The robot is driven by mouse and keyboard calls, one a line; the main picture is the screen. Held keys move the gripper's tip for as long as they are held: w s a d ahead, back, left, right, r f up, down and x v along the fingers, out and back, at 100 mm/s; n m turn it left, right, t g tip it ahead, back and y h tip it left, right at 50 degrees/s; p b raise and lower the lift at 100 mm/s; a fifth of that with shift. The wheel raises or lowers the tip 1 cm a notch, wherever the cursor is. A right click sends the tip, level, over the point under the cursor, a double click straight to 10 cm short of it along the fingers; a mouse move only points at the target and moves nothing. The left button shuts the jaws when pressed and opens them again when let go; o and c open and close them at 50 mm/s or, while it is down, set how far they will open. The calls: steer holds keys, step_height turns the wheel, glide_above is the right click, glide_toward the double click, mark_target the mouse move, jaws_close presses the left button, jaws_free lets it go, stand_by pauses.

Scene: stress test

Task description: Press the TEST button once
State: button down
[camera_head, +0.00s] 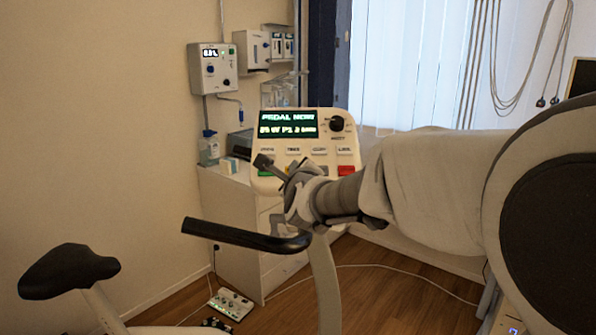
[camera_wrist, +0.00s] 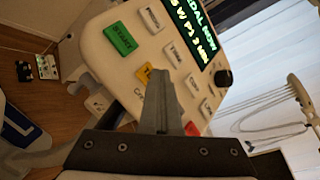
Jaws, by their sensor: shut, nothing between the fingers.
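A white control console (camera_head: 349,150) is mounted on an exercise bike. Its dark screen (camera_head: 287,124) shows "PEDAL NOW" and a second line. It has a row of pale buttons and a lower row with coloured buttons, including a red button (camera_head: 347,171). The wrist view shows the console from close up, with a green button (camera_wrist: 121,38) and a yellow button (camera_wrist: 144,73). I cannot make out which button is labelled TEST. My gripper (camera_head: 263,161) is shut and empty in front of the console. In the wrist view its fingers (camera_wrist: 158,76) cover part of the lower buttons; contact cannot be told.
A black handlebar (camera_head: 245,236) lies below my gripper and a bike saddle (camera_head: 68,270) is at lower left. A black knob (camera_head: 337,123) is on the console's upper right. A white cabinet (camera_head: 232,205) stands behind, and wall units (camera_head: 212,68) hang at the back.

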steer(key=shift+s+r, duration=0.45)
steer(key=shift+r, duration=0.05)
steer(key=shift+s+r+p, duration=0.55)
steer(key=shift+s+r, duration=0.25)
steer(key=shift+r, duration=0.2)
steer(key=shift+s+r+p, duration=0.55)
steer(key=shift+s+r, duration=0.2)
steer(key=shift+r, duration=0.25)
steer(key=s+r+p, duration=0.4)
steer(key=r, duration=0.1)
steer(key=shift+s+d+r, duration=0.15)
steer(key=shift+r, duration=0.1)
